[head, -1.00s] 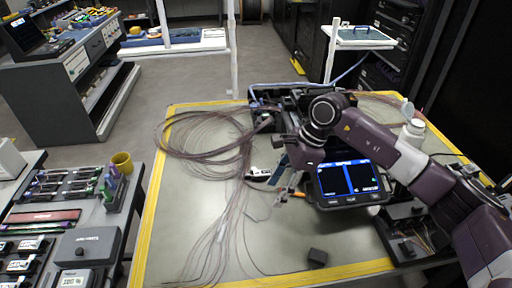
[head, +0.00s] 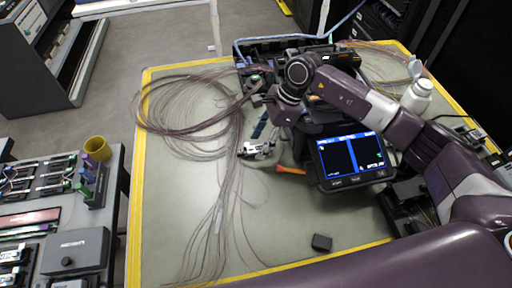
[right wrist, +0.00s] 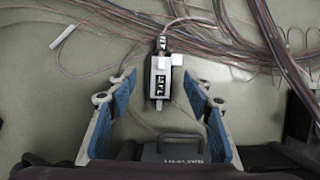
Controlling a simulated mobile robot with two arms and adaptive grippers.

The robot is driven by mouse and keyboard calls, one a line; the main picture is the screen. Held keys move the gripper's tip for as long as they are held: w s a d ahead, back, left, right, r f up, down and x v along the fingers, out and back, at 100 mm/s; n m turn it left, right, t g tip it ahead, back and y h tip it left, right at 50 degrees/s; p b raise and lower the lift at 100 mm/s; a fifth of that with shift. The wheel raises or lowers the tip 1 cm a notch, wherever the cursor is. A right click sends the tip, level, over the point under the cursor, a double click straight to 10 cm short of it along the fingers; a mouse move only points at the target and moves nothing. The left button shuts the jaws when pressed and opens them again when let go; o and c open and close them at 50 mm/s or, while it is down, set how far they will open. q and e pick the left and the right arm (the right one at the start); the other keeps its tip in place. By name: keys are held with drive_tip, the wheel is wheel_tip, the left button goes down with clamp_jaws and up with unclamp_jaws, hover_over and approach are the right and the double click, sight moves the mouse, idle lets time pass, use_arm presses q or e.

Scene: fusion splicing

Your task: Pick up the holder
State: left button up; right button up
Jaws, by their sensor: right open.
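The holder (head: 257,149) is a small silver and white block with a black label, lying on the grey work mat. It shows in the middle of the right wrist view (right wrist: 161,78), with a fibre cable running from its far end. My right gripper (head: 268,138) is open beside the holder in the head view. In the right wrist view, its two blue-padded fingers (right wrist: 163,100) stand apart on either side of the holder's near end. The gap between them is empty and I see no contact. The holder's height below the fingertips is hard to judge. My left gripper is not in view.
A splicer with a lit screen (head: 350,158) stands right of the holder. An orange-handled tool (head: 290,170) lies close by. Loose fibre bundles (head: 190,110) cover the mat's left. A small black box (head: 321,243) sits near the front edge, and a white bottle (head: 416,96) stands at right.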

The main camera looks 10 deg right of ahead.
sight(257, 148)
drive_tip(key=shift+x, duration=0.95)
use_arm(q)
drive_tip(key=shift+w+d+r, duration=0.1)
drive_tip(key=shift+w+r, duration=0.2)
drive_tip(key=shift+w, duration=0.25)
use_arm(e)
drive_tip(key=shift+f, duration=0.1)
drive_tip(key=shift+w, duration=0.1)
clamp_jaws()
use_arm(q)
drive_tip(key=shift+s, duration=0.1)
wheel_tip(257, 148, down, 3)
drive_tip(key=b, duration=0.3)
use_arm(e)
wheel_tip(257, 148, up, 20)
